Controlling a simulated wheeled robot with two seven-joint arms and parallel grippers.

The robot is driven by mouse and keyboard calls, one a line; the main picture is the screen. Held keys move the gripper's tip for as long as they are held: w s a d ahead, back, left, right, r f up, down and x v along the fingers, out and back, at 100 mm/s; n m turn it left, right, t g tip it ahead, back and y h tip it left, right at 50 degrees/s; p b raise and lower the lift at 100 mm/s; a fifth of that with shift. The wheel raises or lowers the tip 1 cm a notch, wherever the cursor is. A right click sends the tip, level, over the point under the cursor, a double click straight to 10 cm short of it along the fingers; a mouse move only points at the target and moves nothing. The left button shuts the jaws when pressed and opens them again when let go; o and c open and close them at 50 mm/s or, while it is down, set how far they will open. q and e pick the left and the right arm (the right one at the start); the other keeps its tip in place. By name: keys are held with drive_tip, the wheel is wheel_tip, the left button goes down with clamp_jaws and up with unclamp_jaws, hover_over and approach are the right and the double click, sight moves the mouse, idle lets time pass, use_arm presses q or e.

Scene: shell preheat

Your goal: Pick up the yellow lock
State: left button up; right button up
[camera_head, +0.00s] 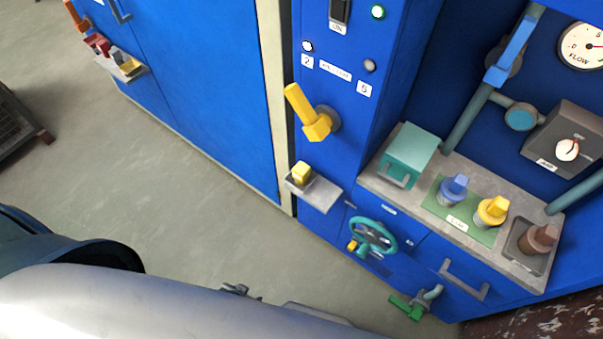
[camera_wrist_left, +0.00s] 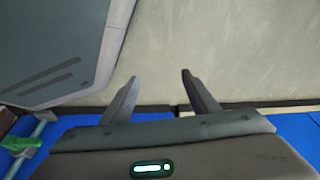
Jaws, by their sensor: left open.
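A small yellow block (camera_head: 302,172), which looks like the yellow lock, sits on a small grey shelf (camera_head: 320,194) on the front of the blue cabinet. Another small yellow piece (camera_head: 127,65) lies in a grey tray at the upper left, beside red pieces; I cannot tell whether it is a lock too. My left gripper (camera_head: 241,291) shows partly behind my arm, low in the head view and apart from the shelf. In the left wrist view the fingers (camera_wrist_left: 160,80) are spread with only floor between them. My right gripper is not in view.
A yellow lever (camera_head: 308,113) juts out above the shelf. A teal handwheel (camera_head: 373,237) and a green-handled valve (camera_head: 406,307) stick out below it. A counter holds a teal box (camera_head: 409,154) and blue, yellow and brown knobs.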

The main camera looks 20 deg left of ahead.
use_arm(q)
drive_tip(key=w+d+r+t, duration=0.2)
drive_tip(key=w+r, duration=1.7)
drive_tip(key=w, duration=0.5)
drive_tip(key=w+d+r+m, duration=0.1)
drive_tip(key=r, duration=1.5)
drive_tip(key=w+d+r+m+h+b, duration=0.1)
drive_tip(key=d+r, duration=0.1)
drive_tip(key=r, duration=1.4)
drive_tip(key=shift+d+r+h+b, duration=0.25)
drive_tip(key=shift+r+h+b, duration=0.05)
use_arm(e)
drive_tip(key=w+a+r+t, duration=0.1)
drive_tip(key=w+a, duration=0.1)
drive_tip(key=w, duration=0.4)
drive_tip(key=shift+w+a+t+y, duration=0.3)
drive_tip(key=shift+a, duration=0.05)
